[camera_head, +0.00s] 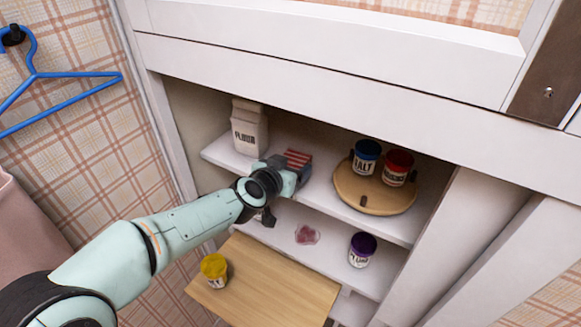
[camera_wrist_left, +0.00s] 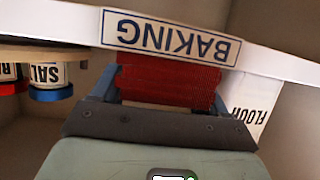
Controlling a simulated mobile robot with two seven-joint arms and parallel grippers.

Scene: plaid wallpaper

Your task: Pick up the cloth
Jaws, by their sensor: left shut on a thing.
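The cloth (camera_head: 298,158) is red with pale stripes. It shows at the front of the upper shelf in the head view, beyond my left gripper (camera_head: 288,174). In the left wrist view the red cloth (camera_wrist_left: 168,86) fills the space between my two fingers, just under the "BAKING" label. My left gripper is shut on it. The cloth's far part is hidden behind the shelf edge in the wrist view, and I cannot tell if it still touches the shelf. My right gripper is not in view.
A flour bag (camera_head: 249,127) stands left of the cloth. A round wooden turntable (camera_head: 372,193) to the right holds a blue-lidded salt jar (camera_head: 366,157) and a red-lidded jar (camera_head: 398,167). Below are a purple-lidded jar (camera_head: 362,249) and a wooden board (camera_head: 268,287) with a yellow jar (camera_head: 214,269).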

